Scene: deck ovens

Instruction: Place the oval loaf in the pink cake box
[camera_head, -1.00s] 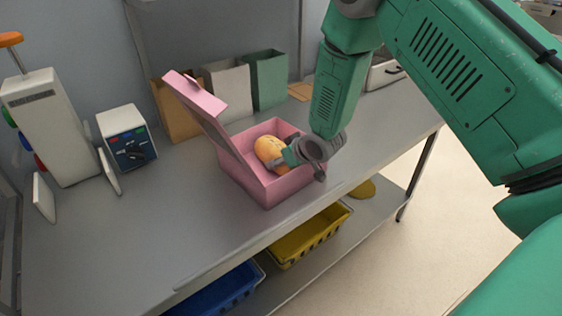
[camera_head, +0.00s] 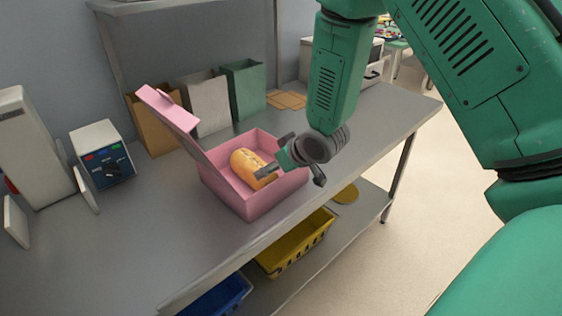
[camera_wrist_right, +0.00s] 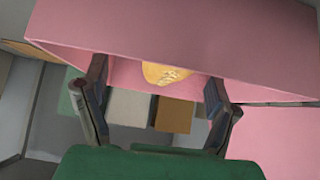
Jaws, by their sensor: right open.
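The oval loaf (camera_head: 252,168) is golden brown and lies inside the open pink cake box (camera_head: 250,207) on the steel table. The box lid (camera_head: 170,112) stands up on the left side. My right gripper (camera_head: 275,160) is open over the box's right part, with its fingers near the loaf's right end and not closed on it. In the right wrist view, the open fingers (camera_wrist_right: 155,95) are apart, with the loaf (camera_wrist_right: 166,74) seen between and beyond them, partly hidden by the pink box wall (camera_wrist_right: 180,35). My left gripper is not in view.
Brown, white and green paper bags (camera_head: 207,102) stand behind the box. A white device with a dark panel (camera_head: 103,155) and a tall grey machine (camera_head: 35,150) stand at left. A yellow basket (camera_head: 295,245) and a blue basket (camera_head: 218,296) sit below.

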